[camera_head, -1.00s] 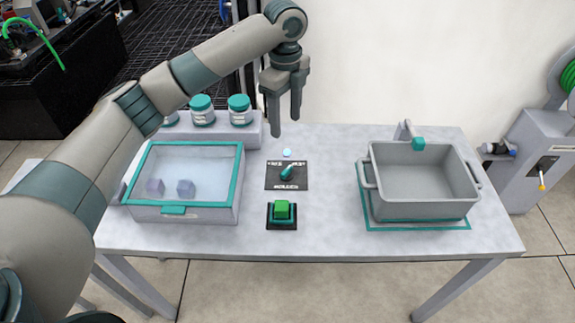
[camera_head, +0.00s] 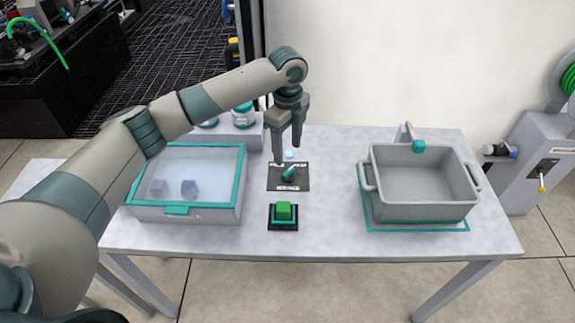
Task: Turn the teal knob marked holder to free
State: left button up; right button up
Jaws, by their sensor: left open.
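The teal knob (camera_head: 289,173) sits on a black plate (camera_head: 289,185) with white lettering too small to read surely. The knob's pointer lies slanted, its upper end toward the right. My left gripper (camera_head: 287,156) points down, open and empty, just above and behind the knob. Its fingers are apart from the knob as far as I can see. A pale blue round spot (camera_head: 289,155) shows between the fingertips. My right gripper is not in view.
A teal-rimmed lidded case (camera_head: 240,190) with small blocks stands left, under my arm. A green button (camera_head: 284,211) sits in front of the plate. A grey tote (camera_head: 418,212) stands right. Jars (camera_head: 243,115) stand behind. The table between plate and tote is clear.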

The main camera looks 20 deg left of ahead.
aim_at(288, 171)
pick_arm(q)
notch_tip(288, 171, down, 8)
jog(key=shift+r+p, duration=0.2)
jog(key=shift+p, duration=0.3)
jog(key=shift+f, duration=0.4)
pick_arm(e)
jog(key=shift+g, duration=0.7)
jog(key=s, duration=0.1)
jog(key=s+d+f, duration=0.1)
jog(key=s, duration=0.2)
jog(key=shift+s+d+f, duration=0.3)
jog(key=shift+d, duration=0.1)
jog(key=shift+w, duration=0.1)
pick_arm(q)
jog(key=c, duration=1.1)
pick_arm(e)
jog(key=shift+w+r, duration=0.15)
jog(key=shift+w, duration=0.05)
